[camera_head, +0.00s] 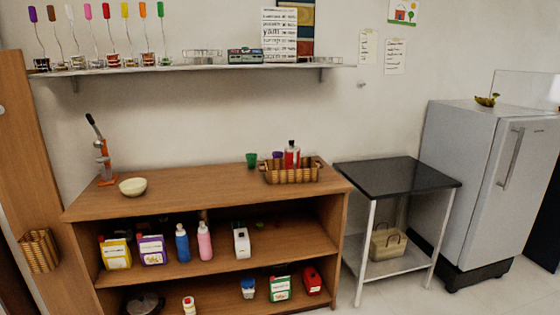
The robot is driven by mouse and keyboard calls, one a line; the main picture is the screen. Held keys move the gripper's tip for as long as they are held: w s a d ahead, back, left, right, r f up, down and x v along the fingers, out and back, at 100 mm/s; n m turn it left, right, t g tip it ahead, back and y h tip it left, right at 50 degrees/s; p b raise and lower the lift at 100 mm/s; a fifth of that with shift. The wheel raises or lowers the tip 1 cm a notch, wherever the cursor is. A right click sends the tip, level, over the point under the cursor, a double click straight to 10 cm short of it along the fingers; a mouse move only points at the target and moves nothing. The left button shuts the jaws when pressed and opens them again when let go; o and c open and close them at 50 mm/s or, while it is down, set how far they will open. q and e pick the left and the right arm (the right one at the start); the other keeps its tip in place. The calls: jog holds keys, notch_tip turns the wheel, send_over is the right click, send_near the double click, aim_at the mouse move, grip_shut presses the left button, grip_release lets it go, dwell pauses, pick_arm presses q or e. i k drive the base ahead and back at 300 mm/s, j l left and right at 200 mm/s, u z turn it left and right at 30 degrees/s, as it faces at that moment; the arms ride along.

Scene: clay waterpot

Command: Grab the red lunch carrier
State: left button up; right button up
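A small red container (312,281) stands on the lower shelf of the wooden shelf unit, near its right end. It is the thing in view that best fits a red lunch carrier, but it is too small to make out a handle or tiers. A green and white box (280,288) stands just to its left. Neither of my grippers shows in the head view.
The wooden unit (200,190) has a bowl (133,187), a red lever press (104,163) and a wicker basket (290,175) on top. Several bottles fill its middle shelf. A black-topped table (398,178) and a fridge (478,185) stand to the right.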

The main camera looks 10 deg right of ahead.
aim_at(292, 154)
jog(key=i+l, duration=0.15)
jog(key=i, duration=0.55)
jog(key=i+l, duration=0.15)
jog(key=i, duration=0.55)
